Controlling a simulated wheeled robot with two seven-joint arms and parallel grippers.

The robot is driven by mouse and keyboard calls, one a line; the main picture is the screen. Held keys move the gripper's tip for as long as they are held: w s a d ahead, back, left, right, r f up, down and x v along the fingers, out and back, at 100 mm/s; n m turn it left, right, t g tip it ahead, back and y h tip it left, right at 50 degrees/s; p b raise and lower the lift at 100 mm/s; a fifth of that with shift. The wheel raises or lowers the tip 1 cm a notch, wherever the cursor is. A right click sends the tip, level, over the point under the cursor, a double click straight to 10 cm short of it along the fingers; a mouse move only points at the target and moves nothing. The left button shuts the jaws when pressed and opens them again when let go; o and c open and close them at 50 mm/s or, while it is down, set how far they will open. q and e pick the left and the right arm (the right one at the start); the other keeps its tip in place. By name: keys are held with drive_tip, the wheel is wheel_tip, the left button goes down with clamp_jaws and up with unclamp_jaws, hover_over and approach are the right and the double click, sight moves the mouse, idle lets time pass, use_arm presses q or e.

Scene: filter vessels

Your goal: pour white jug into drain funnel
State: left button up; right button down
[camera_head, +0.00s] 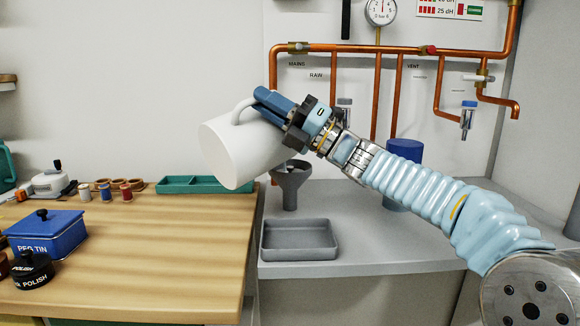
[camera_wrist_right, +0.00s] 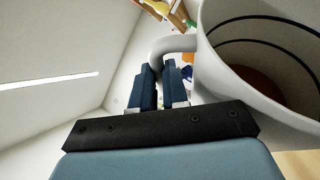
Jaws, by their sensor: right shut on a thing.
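The white jug (camera_head: 237,152) hangs tilted in the air near the right end of the wooden worktop. My right gripper (camera_head: 272,104) is shut on its handle (camera_head: 243,108). In the right wrist view, the fingers (camera_wrist_right: 164,86) close around the handle, and the jug (camera_wrist_right: 222,70) shows its open mouth with dark rings and a brownish patch inside. The mouth is hidden in the head view. The grey drain funnel (camera_head: 291,182) stands upright below and right of the jug, apart from it. My left gripper is not in view.
A grey tray (camera_head: 299,256) lies in front of the funnel. A blue cylinder (camera_head: 404,150) stands behind my right arm. Copper pipes (camera_head: 345,48) run along the wall. A green tray (camera_head: 190,177) and a blue tin (camera_head: 47,239) sit on the wooden worktop (camera_head: 160,250), whose middle is clear.

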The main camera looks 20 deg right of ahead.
drive_tip(key=shift+w+d+r+m+t, duration=0.25)
drive_tip(key=shift+d+r+m+t, duration=0.1)
drive_tip(key=shift+d+m+t, duration=0.25)
idle(1.3)
